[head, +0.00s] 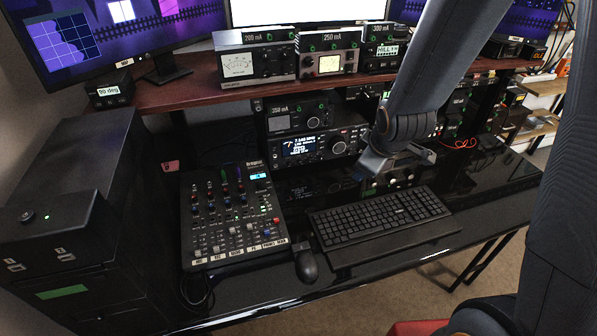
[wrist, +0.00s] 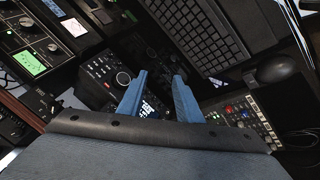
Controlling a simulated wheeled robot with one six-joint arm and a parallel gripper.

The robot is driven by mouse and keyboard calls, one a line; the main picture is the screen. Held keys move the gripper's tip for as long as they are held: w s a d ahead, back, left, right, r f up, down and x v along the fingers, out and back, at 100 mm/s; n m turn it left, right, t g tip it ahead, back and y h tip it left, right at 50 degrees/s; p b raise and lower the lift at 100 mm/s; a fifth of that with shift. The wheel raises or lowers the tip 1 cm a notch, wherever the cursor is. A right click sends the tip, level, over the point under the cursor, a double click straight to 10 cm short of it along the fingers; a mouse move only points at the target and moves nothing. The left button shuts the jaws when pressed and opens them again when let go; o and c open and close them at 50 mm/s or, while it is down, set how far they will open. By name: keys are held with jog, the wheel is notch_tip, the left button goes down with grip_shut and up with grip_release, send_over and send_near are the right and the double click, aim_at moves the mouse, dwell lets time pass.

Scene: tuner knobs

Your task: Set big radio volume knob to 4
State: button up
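The big radio (head: 320,146) stands under the shelf at the middle of the desk, with a lit display and a large round knob (head: 338,146) to the right of it. I cannot tell which small knob is the volume knob or read its setting. My gripper (head: 366,166) is in front of the radio's right side, apart from it as far as I can see. In the wrist view my gripper (wrist: 160,78) has two blue fingers spread apart with nothing between them. The radio (wrist: 103,75) shows there left of and behind the fingers, its display partly hidden by one finger.
A mixer (head: 235,215) and a keyboard (head: 380,222) lie on the glossy desk, with a mouse (head: 306,265) between them. Meters (head: 258,60) line the shelf above. More equipment (head: 455,110) stands at the right, and a black cabinet (head: 70,220) at the left.

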jog(key=w+a+f+n+t+y+b, duration=0.25)
jog(key=w+a+f+n, duration=0.35)
jog(key=w+f+n, duration=0.3)
jog(key=n+t+y+b, duration=0.3)
jog(key=n+t+y, duration=0.15)
jog(key=n, duration=0.75)
send_near(290, 166)
jog(key=shift+d+r+g, duration=0.3)
jog(key=shift+d+g, duration=0.1)
jog(key=shift+d, duration=0.25)
jog(key=shift+w+a+f+n, duration=0.15)
jog(key=shift+a+n, duration=0.3)
jog(key=shift+n, duration=0.35)
jog(key=p+x, duration=0.1)
jog(key=x, duration=0.6)
jog(key=shift+w+a+p, duration=0.15)
jog(key=shift+p, duration=0.15)
grip_shut()
